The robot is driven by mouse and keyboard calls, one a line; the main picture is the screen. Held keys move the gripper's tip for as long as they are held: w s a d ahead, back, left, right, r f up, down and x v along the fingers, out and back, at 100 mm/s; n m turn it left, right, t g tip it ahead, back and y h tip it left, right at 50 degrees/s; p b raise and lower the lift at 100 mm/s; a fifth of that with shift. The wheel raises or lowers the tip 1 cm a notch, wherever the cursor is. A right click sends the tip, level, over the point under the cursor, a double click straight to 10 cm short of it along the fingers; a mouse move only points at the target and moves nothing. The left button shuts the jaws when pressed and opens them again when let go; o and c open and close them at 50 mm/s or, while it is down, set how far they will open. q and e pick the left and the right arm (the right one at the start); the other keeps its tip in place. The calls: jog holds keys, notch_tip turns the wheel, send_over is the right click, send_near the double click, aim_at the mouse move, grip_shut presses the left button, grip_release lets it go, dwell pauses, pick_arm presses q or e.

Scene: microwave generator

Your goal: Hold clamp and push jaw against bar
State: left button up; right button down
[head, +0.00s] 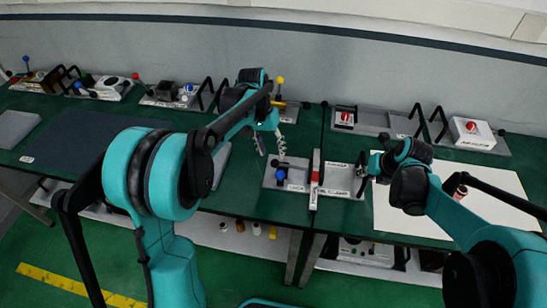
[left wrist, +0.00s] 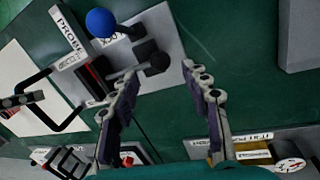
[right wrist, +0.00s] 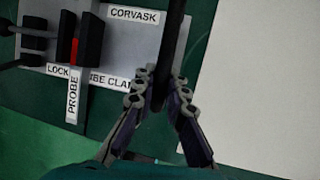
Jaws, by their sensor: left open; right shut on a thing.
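The clamp plate (head: 340,180), labelled CORVASK, lies on the green table. A pale bar marked PROBE (right wrist: 75,95) stands along its left side; it also shows in the left wrist view (left wrist: 68,38). Black jaw blocks (right wrist: 92,38) with a red strip are at the bar; I cannot tell whether they touch it. My right gripper (right wrist: 158,85) is shut on the clamp's black handle (right wrist: 172,45). My left gripper (left wrist: 160,70) is open and empty, above and left of the bar.
A white sheet (head: 445,210) lies right of the clamp. Devices with red knobs (head: 471,127) and black handles line the back of the table. A dark mat (head: 75,140) lies far left. Bare green table surrounds the clamp's front.

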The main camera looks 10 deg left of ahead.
pick_arm(q)
notch_tip(320, 180, up, 7)
jog(key=a, duration=0.1)
jog(key=shift+a+f, duration=0.15)
jog(key=shift+w, duration=0.1)
pick_arm(e)
jog(key=c, duration=1.5)
grip_release()
jog(key=shift+r, duration=0.1)
jog(key=v, duration=1.2)
